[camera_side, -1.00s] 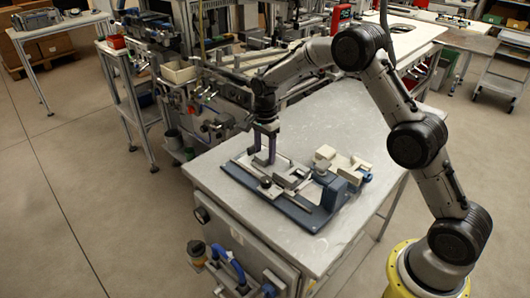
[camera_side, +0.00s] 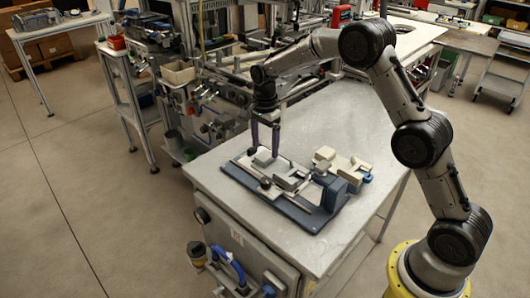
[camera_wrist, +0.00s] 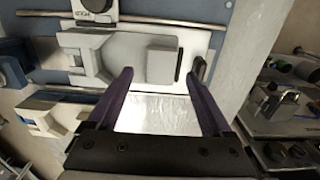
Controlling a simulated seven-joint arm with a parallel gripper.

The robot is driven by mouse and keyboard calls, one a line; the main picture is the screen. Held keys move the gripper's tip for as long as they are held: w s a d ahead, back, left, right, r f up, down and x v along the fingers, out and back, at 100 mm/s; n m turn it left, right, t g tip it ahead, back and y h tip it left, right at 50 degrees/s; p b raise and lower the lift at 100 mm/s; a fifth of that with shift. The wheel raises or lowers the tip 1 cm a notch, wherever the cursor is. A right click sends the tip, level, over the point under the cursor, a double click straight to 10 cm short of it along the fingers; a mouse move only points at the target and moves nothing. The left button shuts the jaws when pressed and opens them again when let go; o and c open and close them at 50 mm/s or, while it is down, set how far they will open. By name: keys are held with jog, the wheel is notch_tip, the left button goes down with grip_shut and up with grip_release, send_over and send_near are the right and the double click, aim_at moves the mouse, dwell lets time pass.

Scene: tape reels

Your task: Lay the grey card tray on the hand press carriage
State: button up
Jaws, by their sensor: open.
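The grey card tray (camera_side: 263,157) is a small pale block lying on the light plate of the hand press carriage (camera_side: 248,165), near its left end. In the wrist view the tray (camera_wrist: 162,66) shows a dark right edge and sits on the pale carriage plate (camera_wrist: 132,46). My gripper (camera_side: 265,151) is open and empty, fingers pointing down, just above and around the tray. In the wrist view its two purple fingers (camera_wrist: 159,74) are spread wide, with the tray apart from both.
The hand press has a blue base (camera_side: 298,214) and a blue upright block (camera_side: 329,190) to the right of the carriage. Cream and blue parts (camera_side: 341,164) stand behind it. The worktable (camera_side: 325,118) is clear at the back.

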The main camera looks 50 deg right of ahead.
jog(key=s+a+r+n+t, duration=0.15)
jog(key=s+r, duration=0.25)
jog(key=r, duration=0.4)
jog(key=s+r+n, duration=0.3)
jog(key=s+r, duration=0.1)
jog(key=r, duration=0.5)
jog(key=s+a+n+t, duration=0.1)
jog(key=s+n, duration=0.5)
jog(key=s, duration=0.7)
jog(key=s+a+n+t, duration=0.1)
jog(key=s+n+t, duration=0.2)
jog(key=s+n, duration=0.4)
jog(key=s, duration=0.7)
jog(key=shift+s+a+f, duration=0.25)
jog(key=shift+a+f, duration=0.05)
jog(key=shift+a, duration=0.05)
jog(key=shift+n, duration=0.25)
